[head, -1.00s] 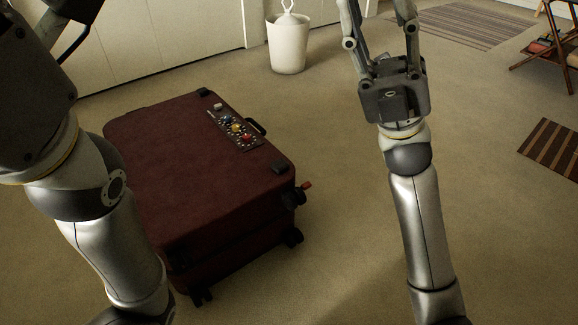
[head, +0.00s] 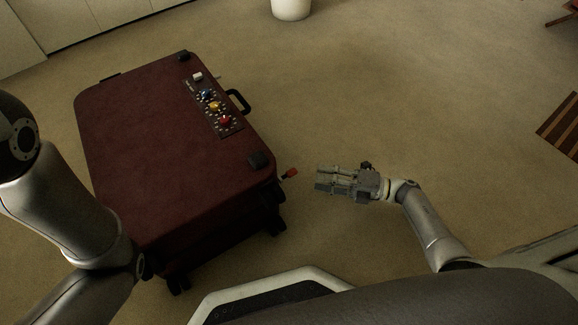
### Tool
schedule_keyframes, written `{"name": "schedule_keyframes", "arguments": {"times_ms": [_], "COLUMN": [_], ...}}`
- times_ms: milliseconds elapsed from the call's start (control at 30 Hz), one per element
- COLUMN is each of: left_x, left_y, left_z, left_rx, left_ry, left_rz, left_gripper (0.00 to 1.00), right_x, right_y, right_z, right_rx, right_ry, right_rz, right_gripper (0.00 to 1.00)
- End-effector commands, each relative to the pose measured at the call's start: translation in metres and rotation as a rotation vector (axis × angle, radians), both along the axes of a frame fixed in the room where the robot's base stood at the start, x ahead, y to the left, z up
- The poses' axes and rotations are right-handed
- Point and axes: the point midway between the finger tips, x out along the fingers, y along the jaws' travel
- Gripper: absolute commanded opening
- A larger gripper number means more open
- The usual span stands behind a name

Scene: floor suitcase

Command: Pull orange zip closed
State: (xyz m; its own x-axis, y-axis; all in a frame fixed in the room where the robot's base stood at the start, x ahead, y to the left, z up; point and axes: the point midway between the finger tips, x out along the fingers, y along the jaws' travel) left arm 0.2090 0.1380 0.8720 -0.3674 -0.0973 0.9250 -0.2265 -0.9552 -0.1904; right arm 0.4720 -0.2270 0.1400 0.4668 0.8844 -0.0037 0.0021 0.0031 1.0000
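A dark red suitcase (head: 165,140) lies flat on the carpet, left of centre. A small orange-red zip pull (head: 290,173) sticks out from its near right corner. My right gripper (head: 318,180) is low over the floor to the right of the pull, its fingers pointing left toward it. A short gap separates the fingertips from the pull. The fingers overlap in this view, so their opening is unclear. My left arm comes in at the left edge, and its gripper is outside the picture. The zip track along the suitcase side is too dark to make out.
A panel with coloured knobs (head: 214,106) and a black handle (head: 238,101) are at the suitcase's right side. Black wheels (head: 272,220) are at its near end. A white bin (head: 291,8) stands at the back. Carpet to the right is mostly clear; a striped mat (head: 562,128) lies at the right edge.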

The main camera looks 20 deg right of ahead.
Motion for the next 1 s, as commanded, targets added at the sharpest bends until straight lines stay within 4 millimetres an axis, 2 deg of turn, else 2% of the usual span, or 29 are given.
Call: {"name": "schedule_keyframes", "arguments": {"times_ms": [300,500,900,1000], "left_x": [0.000,0.003,0.005,0.005], "left_y": [0.000,-0.001,-0.001,-0.001], "left_z": [-0.022,-0.030,-0.031,-0.031], "left_rx": [0.003,0.004,0.004,0.004], "left_ry": [0.000,0.005,0.009,0.009], "left_rz": [0.002,0.003,0.003,0.003], "left_gripper": [0.00,0.00,0.00,0.00], "right_x": [0.029,0.041,0.045,0.045], "right_y": [0.055,0.077,0.083,0.083], "right_z": [-0.002,-0.001,0.001,0.001], "right_rx": [0.005,0.004,0.004,0.004], "right_ry": [-0.005,-0.003,-0.002,-0.002], "right_rz": [0.000,-0.001,-0.001,-0.001], "right_gripper": [0.34,0.34,0.34,0.21]}}
